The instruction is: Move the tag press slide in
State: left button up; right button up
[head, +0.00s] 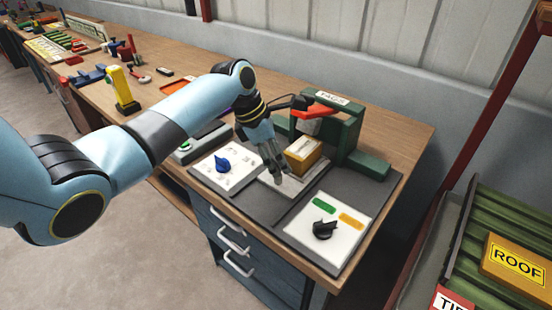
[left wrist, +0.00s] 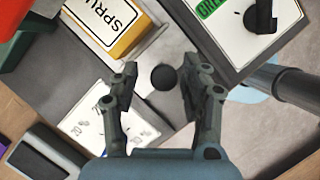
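The tag press (head: 345,130) is a green frame with a red lever (head: 318,110) and a white label. Its slide is a pale plate (head: 292,187) in front of it, carrying a yellow block (head: 304,154) whose label begins "SPRU" in the left wrist view (left wrist: 112,22). The slide's round black knob (left wrist: 163,78) is hidden behind my fingers in the head view. My left gripper (head: 274,178) is over the slide's front end. In the left wrist view, its fingers (left wrist: 158,84) are open with the knob in the gap, and a space shows on both sides. My right gripper is not in view.
A white panel with a blue dial (head: 223,164) lies left of the slide. A panel with a black dial (head: 324,230) and green and yellow labels lies to the right. Tools and coloured parts line the bench to the left. A rack with a "ROOF" box (head: 517,262) stands far right.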

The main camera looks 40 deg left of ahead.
pick_arm(q)
jog(key=shift+s, duration=0.1)
jog(key=v, duration=1.2)
